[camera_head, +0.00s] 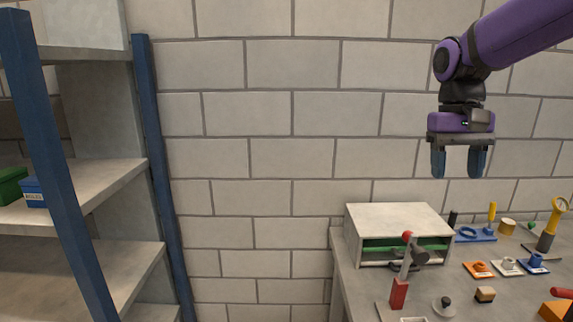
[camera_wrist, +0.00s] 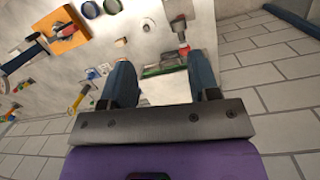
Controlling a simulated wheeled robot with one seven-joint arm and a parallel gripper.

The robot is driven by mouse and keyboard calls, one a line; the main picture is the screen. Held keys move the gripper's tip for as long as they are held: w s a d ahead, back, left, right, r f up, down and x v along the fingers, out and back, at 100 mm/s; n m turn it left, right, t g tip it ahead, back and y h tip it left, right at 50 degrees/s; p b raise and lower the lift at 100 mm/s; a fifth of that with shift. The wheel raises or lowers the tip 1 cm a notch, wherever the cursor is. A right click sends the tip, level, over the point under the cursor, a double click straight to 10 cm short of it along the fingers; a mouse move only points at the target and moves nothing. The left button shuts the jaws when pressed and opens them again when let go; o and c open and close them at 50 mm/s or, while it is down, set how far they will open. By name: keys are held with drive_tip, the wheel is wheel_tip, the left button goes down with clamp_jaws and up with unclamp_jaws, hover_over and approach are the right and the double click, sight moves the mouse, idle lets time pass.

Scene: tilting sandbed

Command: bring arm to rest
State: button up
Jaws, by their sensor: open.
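My gripper (camera_head: 458,165) hangs from my purple arm at the upper right of the head view, in the air in front of the brick wall. Its two blue fingers point down and stand apart, with nothing between them. In the wrist view my gripper (camera_wrist: 160,85) also shows open, its fingers framing a part of the workbench well beyond the tips. The gripper touches nothing in either view.
A workbench (camera_head: 355,290) stands at the lower right, below my gripper. It bears a white box (camera_head: 398,219), a red-handled lever (camera_head: 400,285) and several small parts. A shelf (camera_head: 95,185) with blue posts stands at the left. The space between them is free.

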drive_tip(key=s+f+n+t, duration=0.1)
drive_tip(key=s+t, duration=0.6)
drive_tip(key=s, duration=1)
drive_tip(key=shift+d+f+n, duration=0.3)
drive_tip(key=shift+f+n, duration=0.1)
drive_tip(key=shift+n, duration=0.1)
